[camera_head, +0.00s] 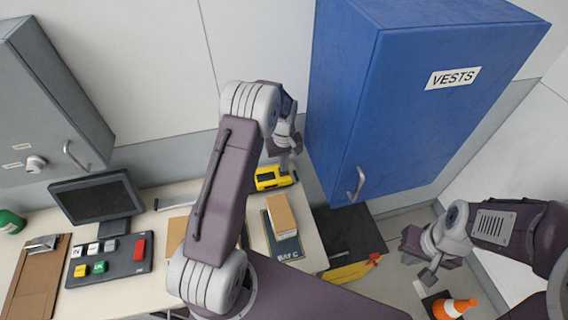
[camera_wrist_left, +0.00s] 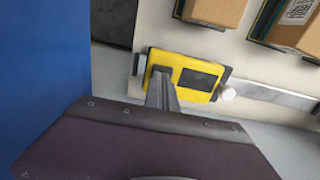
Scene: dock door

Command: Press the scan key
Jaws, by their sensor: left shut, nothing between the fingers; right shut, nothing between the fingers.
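A yellow device with a dark screen (camera_head: 268,179) lies at the back right of the desk. It also shows in the left wrist view (camera_wrist_left: 196,76). No label reading scan is legible on it. My left gripper (camera_head: 291,168) is shut and empty, its fingertips at the device's right end in the head view. In the left wrist view my shut fingers (camera_wrist_left: 162,84) cover part of the yellow face; I cannot tell whether they touch it. A keypad (camera_head: 112,262) with white, yellow, green and red keys lies left of my left arm. My right gripper (camera_head: 432,268) is shut and empty, away from the desk.
A monitor (camera_head: 97,197) stands behind the keypad. A brown box (camera_head: 281,215) sits on a bay mat (camera_head: 287,245) in front of the device. A blue vests cabinet (camera_head: 400,100) rises close on the right. An orange cone (camera_head: 455,307) stands at lower right.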

